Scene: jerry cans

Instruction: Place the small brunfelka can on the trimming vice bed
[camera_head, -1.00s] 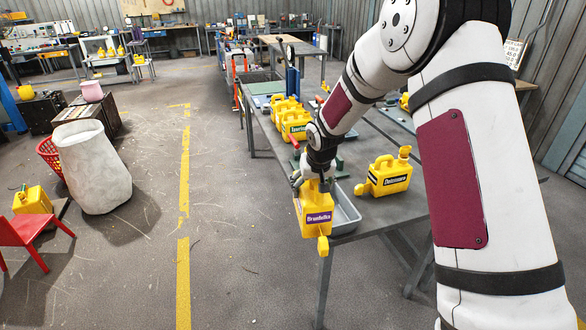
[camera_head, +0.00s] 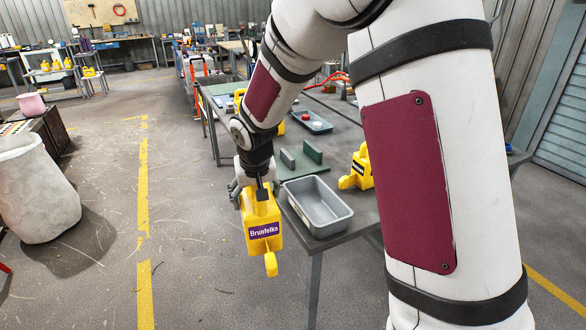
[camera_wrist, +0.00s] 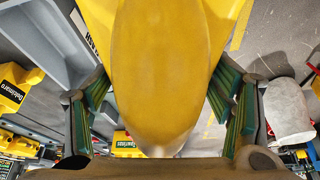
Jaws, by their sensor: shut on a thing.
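The small yellow Brunfelka can (camera_head: 264,222) with its purple label hangs from my gripper (camera_head: 256,188), just off the table's near left corner. My gripper is shut on it from above. In the wrist view the can (camera_wrist: 160,70) fills the middle between the green-padded fingers of my gripper (camera_wrist: 160,105). A green fixture with two upright jaws, seemingly the trimming vice bed (camera_head: 298,166), stands on the table behind and right of the can. Its bed looks empty, though my arm hides part of its left side.
A grey open tray (camera_head: 322,222) sits empty at the table's near edge, right of the can. Another yellow can (camera_head: 358,172) stands behind it, partly hidden by my arm. More yellow cans are farther back. The floor left of the table is clear up to a white bin (camera_head: 35,190).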

